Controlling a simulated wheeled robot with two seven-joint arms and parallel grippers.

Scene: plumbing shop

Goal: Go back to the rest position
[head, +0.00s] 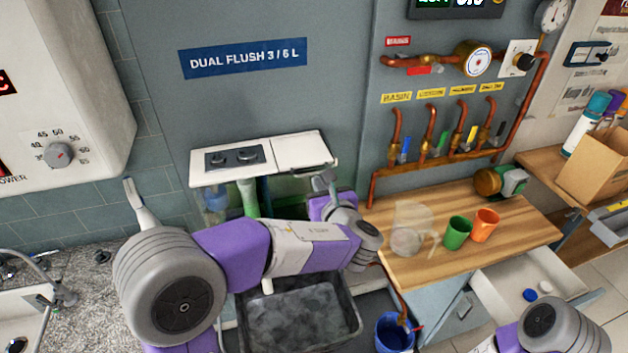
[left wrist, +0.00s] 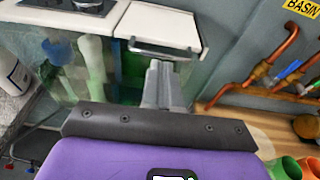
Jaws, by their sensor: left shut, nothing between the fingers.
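My left arm reaches in from the left in the head view, and its gripper (head: 323,180) is in front of the right part of the open cistern panel, just below the white lid (head: 298,152). The left wrist view shows the same gripper (left wrist: 160,85) with its fingers together and nothing between them. It is near the lid's front edge; I cannot tell whether it touches. Only a grey and purple part of my right arm shows at the bottom right of the head view; its gripper is out of view.
A clear jug (head: 409,228), a green cup (head: 457,232) and an orange cup (head: 485,226) stand on the wooden counter (head: 430,265). An open drawer (head: 525,280) juts out below it. A dark tub (head: 300,318) and a blue bucket (head: 393,336) are below my left arm.

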